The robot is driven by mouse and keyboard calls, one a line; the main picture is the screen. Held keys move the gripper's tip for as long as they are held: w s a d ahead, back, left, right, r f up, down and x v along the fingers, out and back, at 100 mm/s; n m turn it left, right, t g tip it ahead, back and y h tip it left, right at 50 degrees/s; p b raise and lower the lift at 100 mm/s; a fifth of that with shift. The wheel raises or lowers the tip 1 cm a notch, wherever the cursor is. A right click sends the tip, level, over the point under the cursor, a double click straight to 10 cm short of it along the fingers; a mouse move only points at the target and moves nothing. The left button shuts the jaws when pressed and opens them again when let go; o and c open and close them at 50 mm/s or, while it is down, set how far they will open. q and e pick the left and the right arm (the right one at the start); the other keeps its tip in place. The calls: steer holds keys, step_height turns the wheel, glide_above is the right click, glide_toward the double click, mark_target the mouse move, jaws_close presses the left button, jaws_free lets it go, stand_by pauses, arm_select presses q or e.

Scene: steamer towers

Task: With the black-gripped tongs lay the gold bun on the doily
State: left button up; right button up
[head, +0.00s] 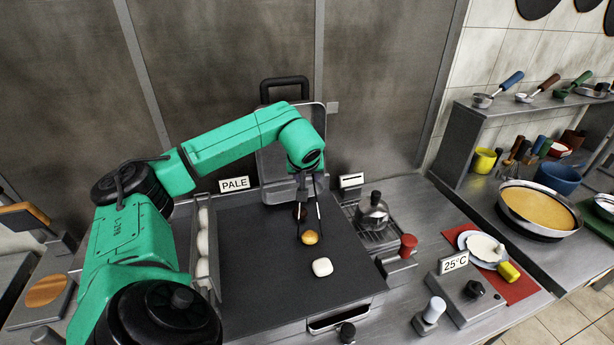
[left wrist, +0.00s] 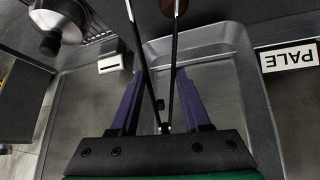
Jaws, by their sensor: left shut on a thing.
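My left gripper (head: 306,180) points down over the dark counter and is shut on the tongs (head: 319,203). In the left wrist view the thin dark tong arms (left wrist: 174,70) spread apart beyond my purple fingers (left wrist: 160,78). The gold bun (head: 309,238) sits on the dark surface at the lower ends of the tongs. I cannot tell whether the tips touch it. A pale doily (head: 482,246) seems to lie on a plate on the red mat (head: 520,289) at the right. My right gripper is not in view.
A white bun (head: 322,267) lies just in front of the gold one. A tray of pale buns (head: 203,243) with a PALE sign (head: 235,184) stands left. A kettle (head: 372,212), red-topped shaker (head: 407,247) and 25°C box (head: 466,299) stand toward the mat.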

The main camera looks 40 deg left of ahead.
arm_select(q)
steer(key=c, duration=0.6)
steer(key=shift+o, duration=0.2)
step_height(320, 180, up, 8)
steer(key=p, duration=0.7)
steer(key=shift+f, duration=0.2)
